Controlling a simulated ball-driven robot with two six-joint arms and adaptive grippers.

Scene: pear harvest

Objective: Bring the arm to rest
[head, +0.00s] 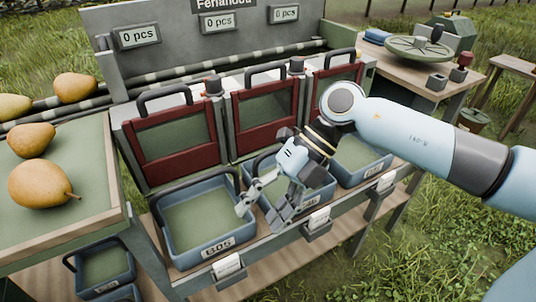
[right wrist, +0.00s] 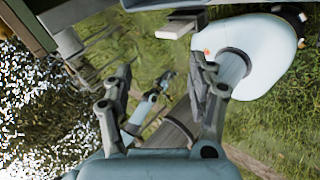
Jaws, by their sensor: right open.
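My right arm (head: 405,128) reaches in from the right in the head view and bends down at the wrist. My right gripper (head: 260,214) is open and points down over the sorting stand's front. It hangs in front of the middle blue crate and near the right side of the crate labelled B05 (head: 195,222). I see nothing between its fingers. In the right wrist view the two fingers (right wrist: 160,75) stand apart, with grass and light blue machine parts behind them. My left gripper is not in the head view.
Three blue crates stand in a row below red-framed gates (head: 178,137); the right crate (head: 362,157) is partly hidden by my arm. Several pears (head: 42,184) lie at the left. Counters (head: 137,36) read 0 pcs. A table with a scale (head: 420,48) stands at back right. Grass is open at front right.

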